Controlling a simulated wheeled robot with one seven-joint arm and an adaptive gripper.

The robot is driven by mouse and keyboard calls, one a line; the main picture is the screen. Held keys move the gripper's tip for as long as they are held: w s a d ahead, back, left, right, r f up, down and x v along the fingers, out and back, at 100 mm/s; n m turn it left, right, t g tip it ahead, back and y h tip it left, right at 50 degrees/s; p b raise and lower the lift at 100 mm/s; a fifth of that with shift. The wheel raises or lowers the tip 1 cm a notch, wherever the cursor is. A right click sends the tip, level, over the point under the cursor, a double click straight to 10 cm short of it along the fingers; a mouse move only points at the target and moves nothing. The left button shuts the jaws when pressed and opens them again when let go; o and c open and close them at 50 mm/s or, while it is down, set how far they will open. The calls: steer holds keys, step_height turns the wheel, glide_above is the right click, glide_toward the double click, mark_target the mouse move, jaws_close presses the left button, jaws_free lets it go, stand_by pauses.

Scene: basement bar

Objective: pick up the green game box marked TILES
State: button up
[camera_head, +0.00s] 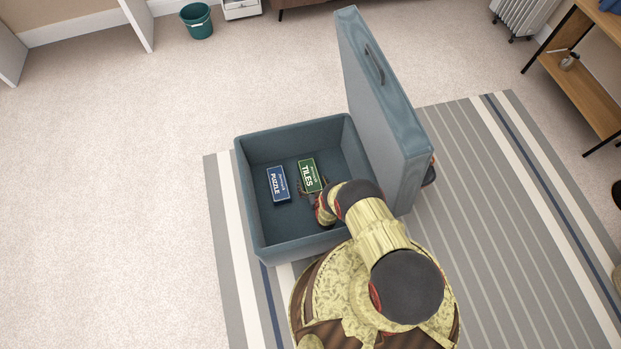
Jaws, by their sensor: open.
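The green game box marked TILES (308,172) lies on the floor of an open blue-grey case, in its right half. My arm reaches into the case from the lower right. My gripper (314,190) is open, at the near end of the green box. It is mostly hidden behind my own wrist, so I cannot tell whether its fingers touch or straddle the box. A blue game box marked PUZZLE (278,184) lies to the left of the green box, with a gap between them.
The case (245,205) has raised walls all around, and its lid (385,110) stands upright on the right side, close to my arm. It rests on a striped rug (490,190). A wooden shelf (582,90) stands at the upper right. The carpet to the left is clear.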

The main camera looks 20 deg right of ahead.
mark_target(309, 172)
steer(key=shift+d+r+b+x, duration=0.1)
steer(key=shift+b+x, duration=0.6)
steer(key=shift+x, duration=0.85)
steer(key=shift+d+r+b+x, duration=0.1)
steer(key=shift+b+x, duration=0.6)
steer(key=shift+x, duration=0.85)
steer(key=shift+w, duration=0.15)
steer(key=shift+c, duration=1)
steer(key=shift+r, duration=0.1)
steer(key=c, duration=1.4)
